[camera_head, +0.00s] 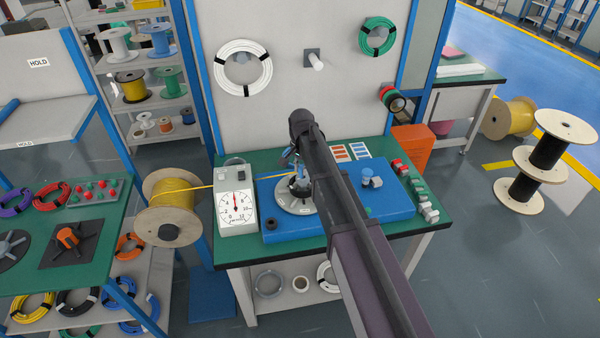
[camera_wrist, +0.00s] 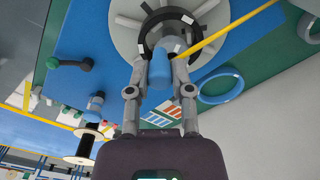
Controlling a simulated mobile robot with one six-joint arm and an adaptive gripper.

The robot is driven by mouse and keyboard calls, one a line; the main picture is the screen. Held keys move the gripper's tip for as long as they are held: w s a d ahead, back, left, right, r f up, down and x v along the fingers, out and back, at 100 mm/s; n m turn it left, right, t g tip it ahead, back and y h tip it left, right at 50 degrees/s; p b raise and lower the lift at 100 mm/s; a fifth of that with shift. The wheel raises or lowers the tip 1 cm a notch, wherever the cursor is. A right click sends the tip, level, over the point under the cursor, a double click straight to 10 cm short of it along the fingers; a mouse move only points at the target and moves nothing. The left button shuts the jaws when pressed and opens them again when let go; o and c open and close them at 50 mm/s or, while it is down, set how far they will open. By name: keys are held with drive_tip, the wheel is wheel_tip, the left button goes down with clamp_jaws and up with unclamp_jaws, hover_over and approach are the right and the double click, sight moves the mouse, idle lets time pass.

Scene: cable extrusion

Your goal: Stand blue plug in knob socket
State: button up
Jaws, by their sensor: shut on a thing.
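My gripper (camera_wrist: 159,68) is shut on the blue plug (camera_wrist: 160,74), with one finger on each side of it. In the head view my gripper (camera_head: 294,157) is over the grey round dial (camera_head: 296,207) on the blue machine box (camera_head: 395,209), mostly hidden by my arm. In the wrist view the plug's far end points at a black ring (camera_wrist: 147,36) with pale marks at the middle of the grey dial (camera_wrist: 125,42). A grey cylinder shows between plug and ring. I cannot tell whether the plug touches or sits in the socket.
A yellow cable (camera_head: 200,187) runs from a wooden spool (camera_head: 171,208) to the dial. A white gauge (camera_head: 236,211) stands left of the box. A blue-topped grey fitting (camera_head: 368,176) and several connectors (camera_head: 416,190) are on the right. A white peg (camera_head: 316,61) sticks out of the back panel.

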drive_tip(key=shift+w+d, duration=0.15)
drive_tip(key=shift+w, duration=1.6)
drive_tip(key=shift+f+b, duration=0.35)
drive_tip(key=shift+f+b, duration=1.4)
drive_tip(key=shift+b, duration=0.05)
drive_tip(key=shift+f+b, duration=0.6)
drive_tip(key=shift+f, duration=0.05)
drive_tip(key=o, duration=0.9)
drive_tip(key=shift+o, duration=0.2)
drive_tip(key=shift+r, duration=0.1)
wheel_tip(320, 180, up, 8)
drive_tip(key=p, duration=0.8)
